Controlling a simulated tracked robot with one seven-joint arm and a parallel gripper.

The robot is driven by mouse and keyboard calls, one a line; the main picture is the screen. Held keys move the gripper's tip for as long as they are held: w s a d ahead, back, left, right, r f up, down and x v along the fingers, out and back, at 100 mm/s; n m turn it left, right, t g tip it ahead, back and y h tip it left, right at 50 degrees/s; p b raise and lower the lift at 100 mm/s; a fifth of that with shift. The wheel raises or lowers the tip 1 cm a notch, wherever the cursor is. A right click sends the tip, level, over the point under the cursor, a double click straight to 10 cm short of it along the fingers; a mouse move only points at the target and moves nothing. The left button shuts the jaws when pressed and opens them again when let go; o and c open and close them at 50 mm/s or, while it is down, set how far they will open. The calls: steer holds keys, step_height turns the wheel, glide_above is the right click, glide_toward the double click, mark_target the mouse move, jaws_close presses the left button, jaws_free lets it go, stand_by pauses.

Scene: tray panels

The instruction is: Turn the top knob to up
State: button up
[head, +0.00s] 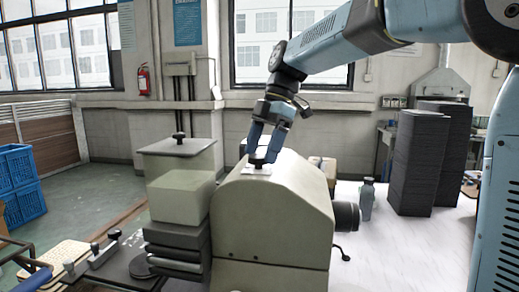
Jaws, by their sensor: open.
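A cream machine with a rounded housing (275,215) stands in the middle of the head view. On its top is a small white plate (256,171) with a dark knob (258,163) on it. My gripper (260,158) points down at this knob from above, its blue fingers open and very close to it. Whether the fingers touch the knob cannot be told. The knob is partly hidden by the fingers, and its pointing direction is not readable.
A clear-sided box (180,160) with a dark knob on its lid stands left of the housing. A dark cylinder (346,217) sticks out on the right. A grey bottle (367,198) and dark stacks (418,160) stand on the white table (410,255). The table's front right is clear.

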steer(key=shift+f, duration=0.2)
steer(key=shift+c, duration=0.4)
steer(key=c, duration=0.9)
steer(key=shift+a, duration=0.1)
steer(key=shift+c, duration=0.2)
